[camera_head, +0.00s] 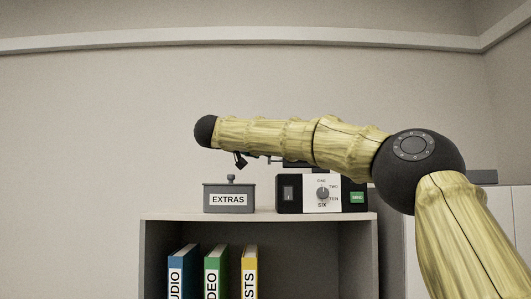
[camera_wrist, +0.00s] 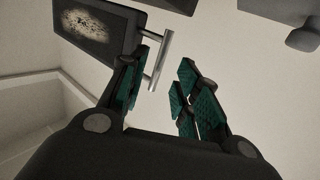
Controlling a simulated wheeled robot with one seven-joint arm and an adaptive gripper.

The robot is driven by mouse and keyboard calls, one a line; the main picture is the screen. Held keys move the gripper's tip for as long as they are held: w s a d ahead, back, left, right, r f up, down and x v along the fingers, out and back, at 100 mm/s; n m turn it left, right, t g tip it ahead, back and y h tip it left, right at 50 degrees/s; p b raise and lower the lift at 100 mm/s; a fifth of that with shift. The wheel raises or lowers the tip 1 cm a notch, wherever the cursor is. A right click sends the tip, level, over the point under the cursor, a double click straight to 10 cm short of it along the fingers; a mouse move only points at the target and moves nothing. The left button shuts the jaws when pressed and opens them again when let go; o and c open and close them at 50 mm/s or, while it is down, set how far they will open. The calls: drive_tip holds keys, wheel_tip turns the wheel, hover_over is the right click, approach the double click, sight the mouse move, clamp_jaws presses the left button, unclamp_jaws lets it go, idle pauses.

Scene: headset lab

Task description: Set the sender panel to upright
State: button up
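The sender (camera_head: 322,204), a black box with a white dial plate, a switch and a green SEND button, stands on the shelf unit. A dark flat piece (camera_head: 297,164) shows above it, partly hidden by my arm. In the wrist view a dark panel (camera_wrist: 98,24) with a pale speckled face lies at the upper left, tilted in the picture. A metal bar handle (camera_wrist: 161,60) is attached at its side. My gripper (camera_wrist: 163,80) is open, with the bar between the fingertips, nearer the left finger. I cannot tell if they touch. In the head view my gripper (camera_head: 243,159) is mostly hidden.
A grey lidded box labelled EXTRAS (camera_head: 229,198) stands left of the sender on the shelf unit (camera_head: 190,216). Blue, green and yellow binders (camera_head: 215,268) stand below. A blurred grey object (camera_wrist: 303,38) shows at the right of the wrist view. Space left of the shelf is clear.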

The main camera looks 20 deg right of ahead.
drive_tip(key=v, duration=0.8)
drive_tip(key=shift+d, duration=0.1)
